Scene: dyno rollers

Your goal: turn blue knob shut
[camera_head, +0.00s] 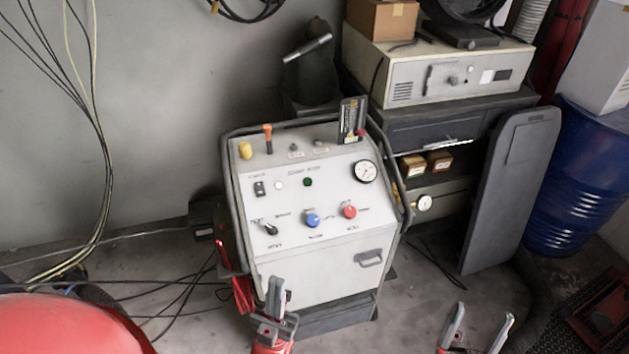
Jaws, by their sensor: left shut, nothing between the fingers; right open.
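The blue knob (313,220) is on the sloped front panel of a white machine (315,262), between a black selector knob (270,228) and a red knob (349,211). Nothing covers it or touches it. Its exact setting is too small to tell. My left gripper (275,288) is shut and empty, in front of the machine's lower front, below and left of the blue knob. My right gripper (484,318) is open and empty, at the bottom right over the floor, apart from the machine.
A round gauge (366,171) and a black switch (259,188) sit higher on the panel. A dark frame rail runs around the machine. Cables (190,285) lie on the floor at left. A dark panel (508,190) and a blue drum (575,190) stand at right.

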